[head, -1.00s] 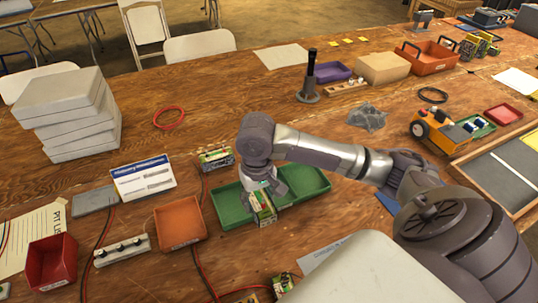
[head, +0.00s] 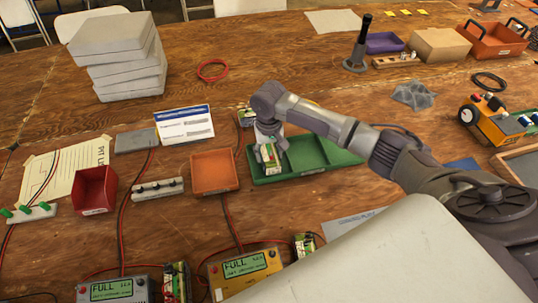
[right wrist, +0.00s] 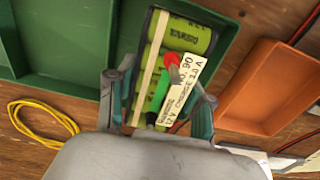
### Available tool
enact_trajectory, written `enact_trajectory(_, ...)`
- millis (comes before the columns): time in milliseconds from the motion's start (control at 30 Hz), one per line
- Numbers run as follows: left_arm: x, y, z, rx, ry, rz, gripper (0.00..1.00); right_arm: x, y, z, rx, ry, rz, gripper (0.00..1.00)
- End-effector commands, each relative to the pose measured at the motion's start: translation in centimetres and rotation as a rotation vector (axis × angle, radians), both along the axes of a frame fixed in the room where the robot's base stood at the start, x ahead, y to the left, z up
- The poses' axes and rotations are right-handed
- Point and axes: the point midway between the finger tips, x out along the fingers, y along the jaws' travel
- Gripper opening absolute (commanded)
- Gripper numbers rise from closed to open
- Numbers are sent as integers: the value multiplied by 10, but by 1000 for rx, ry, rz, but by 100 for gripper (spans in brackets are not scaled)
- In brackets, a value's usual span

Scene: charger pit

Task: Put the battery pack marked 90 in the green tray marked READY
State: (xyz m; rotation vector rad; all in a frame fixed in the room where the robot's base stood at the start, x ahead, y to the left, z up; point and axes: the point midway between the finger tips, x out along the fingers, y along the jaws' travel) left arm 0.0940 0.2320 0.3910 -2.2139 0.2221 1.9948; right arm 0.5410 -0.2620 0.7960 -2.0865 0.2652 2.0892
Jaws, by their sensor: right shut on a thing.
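My right gripper (head: 270,147) points down over the left end of the green tray (head: 318,165). It is shut on a green battery pack (head: 267,157). In the right wrist view the pack (right wrist: 172,65) sits between the two fingers (right wrist: 160,105), with a white label reading 90, a pale strap and a red connector. The green tray (right wrist: 65,92) lies beneath it there. I cannot tell whether the pack touches the tray floor. No READY mark is readable. My left gripper is not in view.
An orange tray (head: 214,171) stands just left of the green tray. Two chargers (head: 120,290) (head: 240,268) read FULL. A yellow cable loop (right wrist: 42,120) lies beside the green tray.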

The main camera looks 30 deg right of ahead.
Motion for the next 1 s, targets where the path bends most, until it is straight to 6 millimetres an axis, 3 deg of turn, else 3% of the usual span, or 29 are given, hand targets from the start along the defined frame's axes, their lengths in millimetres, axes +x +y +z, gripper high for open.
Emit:
enact_trajectory(167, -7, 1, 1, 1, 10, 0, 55, 1, 0, -14, 1, -4, -1, 0)
enact_trajectory(533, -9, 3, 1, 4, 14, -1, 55, 1, 0, -17, 1, -4, -1, 0)
enact_trajectory(567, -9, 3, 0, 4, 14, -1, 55, 0, 0, -18, 0, -2, -1, 56)
enact_trajectory(600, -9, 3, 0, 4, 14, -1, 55, 0, 0, -18, 0, -2, -1, 63)
enact_trajectory(700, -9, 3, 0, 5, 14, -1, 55, 0, 0, -18, 0, -2, -1, 77)
enact_trajectory(1000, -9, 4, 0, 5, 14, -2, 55, 0, 0, -17, 0, -2, -1, 77)
